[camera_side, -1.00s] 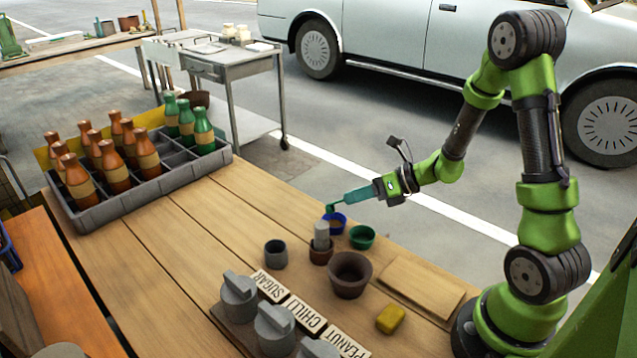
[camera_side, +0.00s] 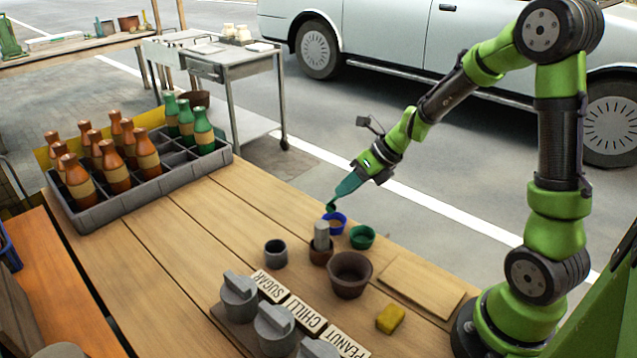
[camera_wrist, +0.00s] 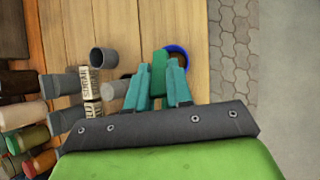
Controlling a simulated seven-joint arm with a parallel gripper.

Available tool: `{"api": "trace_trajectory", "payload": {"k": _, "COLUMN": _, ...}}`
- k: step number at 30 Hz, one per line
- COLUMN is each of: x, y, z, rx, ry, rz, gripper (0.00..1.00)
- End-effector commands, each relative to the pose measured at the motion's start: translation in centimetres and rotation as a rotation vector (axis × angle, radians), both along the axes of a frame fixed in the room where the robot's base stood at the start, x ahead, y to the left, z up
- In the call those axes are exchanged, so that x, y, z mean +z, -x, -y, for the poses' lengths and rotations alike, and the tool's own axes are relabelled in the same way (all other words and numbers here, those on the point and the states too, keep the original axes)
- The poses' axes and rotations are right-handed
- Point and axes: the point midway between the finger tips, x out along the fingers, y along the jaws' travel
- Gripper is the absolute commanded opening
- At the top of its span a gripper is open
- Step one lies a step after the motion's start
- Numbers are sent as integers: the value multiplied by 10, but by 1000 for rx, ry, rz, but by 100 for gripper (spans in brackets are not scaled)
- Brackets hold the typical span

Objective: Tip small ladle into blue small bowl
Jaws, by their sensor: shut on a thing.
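My gripper (camera_side: 338,195) has teal fingers shut on the small green ladle (camera_side: 331,207). The gripper points steeply down to the left, with the ladle's head just above the rim of the blue small bowl (camera_side: 335,221). The bowl stands upright on the wooden table and shows a brownish inside. In the wrist view, the ladle (camera_wrist: 158,74) lies between the fingers, and the blue bowl (camera_wrist: 184,53) is partly hidden behind the ladle and a finger. I cannot tell whether the ladle holds anything or whether it touches the bowl.
A green bowl (camera_side: 362,237) stands close right of the blue one. A mortar with a grey pestle (camera_side: 321,236), a grey cup (camera_side: 276,253) and a brown pot (camera_side: 350,276) are nearby. The bottle crate (camera_side: 150,200) is far left. Open table lies between crate and cup.

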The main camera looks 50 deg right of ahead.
Motion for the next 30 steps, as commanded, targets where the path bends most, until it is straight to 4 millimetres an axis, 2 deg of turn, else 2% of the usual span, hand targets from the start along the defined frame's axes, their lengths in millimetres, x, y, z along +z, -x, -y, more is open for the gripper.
{"api": "trace_trajectory", "payload": {"k": 30, "x": 37, "y": -35, "z": -19, "rx": -2, "ry": 318, "rz": -540, "gripper": 0}}
